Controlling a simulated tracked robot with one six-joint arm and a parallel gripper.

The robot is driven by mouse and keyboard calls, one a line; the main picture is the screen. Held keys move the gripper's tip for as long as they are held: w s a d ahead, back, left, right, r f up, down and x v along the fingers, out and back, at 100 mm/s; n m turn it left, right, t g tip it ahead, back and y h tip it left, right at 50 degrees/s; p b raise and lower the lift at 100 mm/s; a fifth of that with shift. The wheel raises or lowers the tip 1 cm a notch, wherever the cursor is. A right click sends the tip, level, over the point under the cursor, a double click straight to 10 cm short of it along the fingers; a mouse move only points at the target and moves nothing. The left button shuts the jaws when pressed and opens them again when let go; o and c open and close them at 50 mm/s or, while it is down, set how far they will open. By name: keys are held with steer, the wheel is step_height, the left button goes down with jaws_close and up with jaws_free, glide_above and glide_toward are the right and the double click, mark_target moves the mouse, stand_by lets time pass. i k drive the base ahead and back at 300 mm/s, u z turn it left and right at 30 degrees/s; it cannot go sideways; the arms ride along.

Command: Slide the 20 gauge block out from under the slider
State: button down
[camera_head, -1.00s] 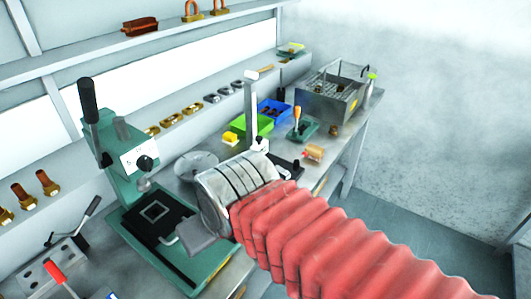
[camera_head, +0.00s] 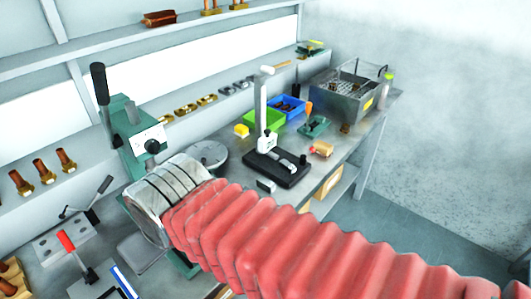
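A height gauge stands on the bench right of centre, with an upright grey column (camera_head: 262,100), a pale slider (camera_head: 266,142) low on it and a black base (camera_head: 278,170). I cannot make out a block under the slider. A small grey block (camera_head: 266,186) lies on the bench in front of the base; no marking is readable on it. My gripper (camera_head: 141,251) is at the lower left, well away from the gauge, below my silver wrist and red-sleeved arm. Only a flat grey part of it shows, so its opening is hidden.
A green lever press (camera_head: 133,125) stands just behind my wrist. A round grey plate (camera_head: 208,156), green bin (camera_head: 265,118), blue bin (camera_head: 289,107) and metal basket (camera_head: 345,95) stand along the bench. Red-handled clamp (camera_head: 68,243) is at lower left.

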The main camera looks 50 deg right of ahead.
mark_target(284, 164)
steer(key=u, duration=0.95)
steer(key=k, duration=1.2)
steer(key=z, duration=1.05)
steer(key=i, duration=0.95)
steer(key=z, duration=0.05)
